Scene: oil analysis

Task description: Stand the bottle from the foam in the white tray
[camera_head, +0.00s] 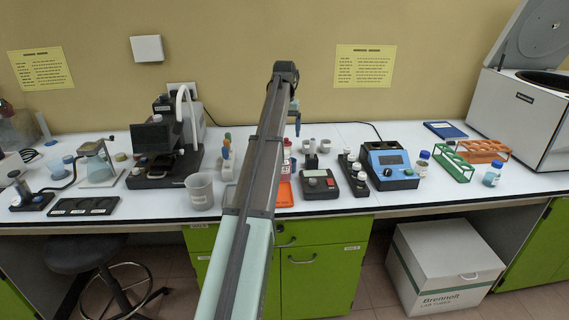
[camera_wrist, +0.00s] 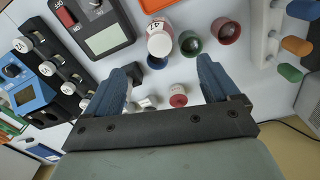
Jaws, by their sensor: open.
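My gripper (camera_wrist: 160,88) is open, its two blue fingers wide apart over the bench with nothing gripped. A white-capped bottle (camera_wrist: 160,40) with a number on its label and a reddish body is ahead of the fingers; a small red-and-white bottle (camera_wrist: 178,98) shows between them. A black holder (camera_wrist: 66,88), possibly the foam, carries several white-capped bottles (camera_wrist: 48,68) left of the fingers. This holder also shows in the head view (camera_head: 353,180), beside the blue instrument. I cannot make out a white tray.
Bare bench shows right of the fingers.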

